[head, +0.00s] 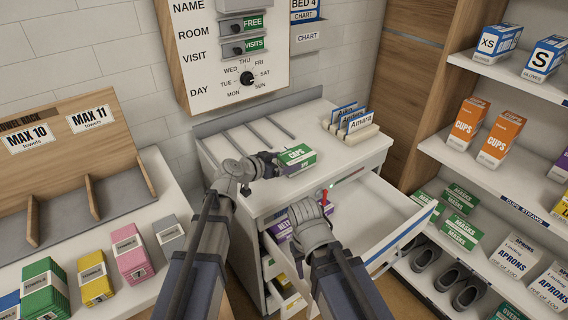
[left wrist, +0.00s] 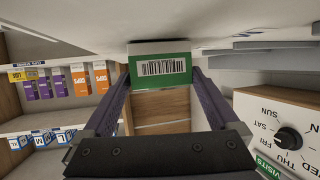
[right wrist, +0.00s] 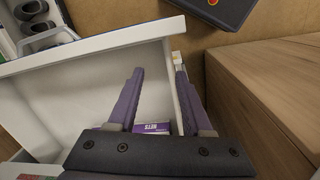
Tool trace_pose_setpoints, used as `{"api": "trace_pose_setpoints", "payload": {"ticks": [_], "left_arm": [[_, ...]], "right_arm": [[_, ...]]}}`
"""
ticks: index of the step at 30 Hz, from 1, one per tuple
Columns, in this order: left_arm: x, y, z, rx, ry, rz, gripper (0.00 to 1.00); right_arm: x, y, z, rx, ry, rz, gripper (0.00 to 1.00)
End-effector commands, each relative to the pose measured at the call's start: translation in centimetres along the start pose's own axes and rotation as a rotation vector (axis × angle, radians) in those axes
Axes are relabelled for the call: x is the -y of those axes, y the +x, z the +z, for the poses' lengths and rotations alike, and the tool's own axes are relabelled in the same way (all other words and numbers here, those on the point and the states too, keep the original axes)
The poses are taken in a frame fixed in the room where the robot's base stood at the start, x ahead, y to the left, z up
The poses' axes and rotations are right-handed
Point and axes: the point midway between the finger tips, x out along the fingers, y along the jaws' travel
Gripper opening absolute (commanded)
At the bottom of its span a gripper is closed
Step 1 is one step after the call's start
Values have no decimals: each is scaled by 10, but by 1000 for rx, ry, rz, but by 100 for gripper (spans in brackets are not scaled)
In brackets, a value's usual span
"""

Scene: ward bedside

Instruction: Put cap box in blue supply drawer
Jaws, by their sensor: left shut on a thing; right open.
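The cap box (head: 297,158), green and white, is held just over the back part of the white cabinet top; whether it touches the top is unclear. My left gripper (head: 270,165) is shut on it. In the left wrist view the box's barcode end (left wrist: 162,68) sits between the fingers. The blue-edged drawer (head: 407,238) is pulled out at the cabinet's right, and the part of its white inside that shows looks empty. My right gripper (head: 312,215) is by the drawer's left side. In the right wrist view its open fingers (right wrist: 158,80) straddle a drawer wall or hang over it; I cannot tell which.
A purple nets box (right wrist: 153,128) lies low beside the drawer wall. Lower drawers (head: 288,300) hold yellow items. A card rack (head: 352,131) stands at the cabinet's back right. Shelves with cup boxes (head: 468,122) rise at right; a towel rack (head: 75,180) is at left.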

Motion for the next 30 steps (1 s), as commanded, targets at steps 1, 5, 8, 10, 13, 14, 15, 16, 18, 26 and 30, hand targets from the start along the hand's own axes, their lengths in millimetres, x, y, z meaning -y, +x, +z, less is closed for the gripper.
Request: {"api": "trace_pose_setpoints", "payload": {"ticks": [1, 5, 8, 10, 13, 14, 15, 16, 18, 26, 30], "left_arm": [[0, 1, 2, 0, 0, 0, 37], [0, 1, 2, 0, 0, 0, 100], [0, 1, 2, 0, 0, 0, 100], [0, 1, 2, 0, 0, 0, 100], [0, 0, 0, 0, 0, 0, 100], [0, 0, -1, 0, 0, 0, 100], [0, -4, -2, 0, 0, -1, 100], [-1, -9, -2, 0, 0, -1, 100], [-1, -22, -2, 1, -1, -2, 100], [-1, -77, -3, 0, -2, -3, 100], [-1, -99, -2, 0, -2, -2, 100]], "right_arm": [[0, 2, 0, 0, 0, 0, 50], [0, 3, 0, 0, 0, 0, 50], [0, 3, 0, 0, 0, 0, 50], [0, 3, 0, 0, 0, 0, 50], [0, 0, 0, 0, 0, 0, 50], [0, -2, 0, 0, 0, 0, 50], [0, -4, 0, 0, 0, 0, 50], [0, -5, 0, 0, 0, 0, 50], [-1, -10, 1, 0, 0, 0, 50], [-3, -32, 2, 0, 0, 0, 50], [-4, -40, 2, 0, 0, 0, 50]]}}
